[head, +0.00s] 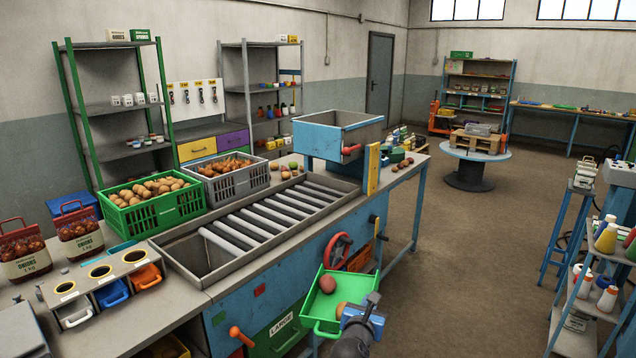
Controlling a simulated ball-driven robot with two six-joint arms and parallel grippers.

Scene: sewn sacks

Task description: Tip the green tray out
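The green tray (310,302) is in the lower middle, in front of the workbench and below the red handwheel. It holds a red round item (327,284) and a brownish one near its front edge, partly hidden. My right gripper (362,314), with blue parts, is at the tray's front right corner and overlaps it in the picture. Its fingers are hidden, so I cannot tell if they are closed on the tray. My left gripper is not in view.
The bench carries a roller conveyor (268,212) and a blue hopper (335,138). A green crate of potatoes (152,215) and a grey crate (228,190) stand behind it. A red handwheel (338,250) juts from the bench front. The floor to the right (450,260) is clear.

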